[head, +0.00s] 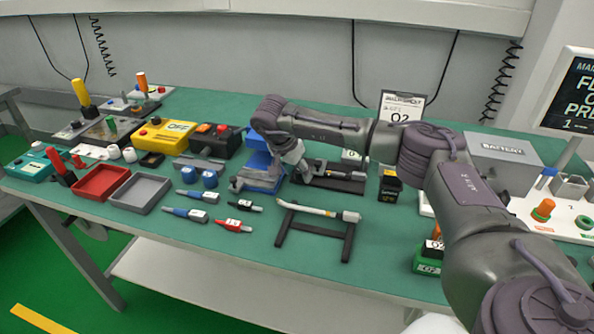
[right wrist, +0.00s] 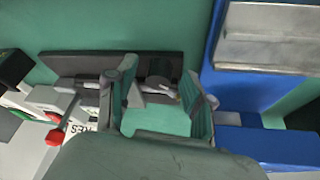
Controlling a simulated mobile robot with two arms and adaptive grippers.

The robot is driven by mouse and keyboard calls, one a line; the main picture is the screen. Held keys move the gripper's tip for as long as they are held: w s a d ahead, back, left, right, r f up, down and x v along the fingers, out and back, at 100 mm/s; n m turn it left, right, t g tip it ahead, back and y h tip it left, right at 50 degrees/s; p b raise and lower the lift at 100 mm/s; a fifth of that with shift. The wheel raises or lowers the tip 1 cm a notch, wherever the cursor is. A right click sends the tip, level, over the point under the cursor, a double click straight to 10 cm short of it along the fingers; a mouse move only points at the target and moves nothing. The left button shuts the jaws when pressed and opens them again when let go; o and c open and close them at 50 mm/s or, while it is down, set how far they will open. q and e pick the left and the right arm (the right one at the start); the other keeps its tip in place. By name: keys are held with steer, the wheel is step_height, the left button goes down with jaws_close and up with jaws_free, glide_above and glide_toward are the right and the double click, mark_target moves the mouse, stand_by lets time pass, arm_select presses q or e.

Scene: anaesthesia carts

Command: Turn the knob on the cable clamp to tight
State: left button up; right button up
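A low black base (head: 345,184) with a dark bar-like fitting on it lies at the middle of the green table; it looks like the cable clamp, but its knob is not clear in the head view. My right gripper (head: 304,174) reaches down at the left end of this base. In the right wrist view the black base (right wrist: 90,63) runs behind the fingers, and a small grey rounded part (right wrist: 160,84) shows between them. My right gripper (right wrist: 160,100) is open there, with green table visible between its fingers. I cannot tell whether it touches anything. My left gripper is not in view.
A blue vise-like fixture (head: 262,172) stands close on the left of my right gripper. A cable on a black stand (head: 320,212) lies in front. A yellow-black box (head: 390,186) stands right. Red (head: 100,196) and grey (head: 140,206) trays are at left.

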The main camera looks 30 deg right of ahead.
steer(key=v, duration=1.2)
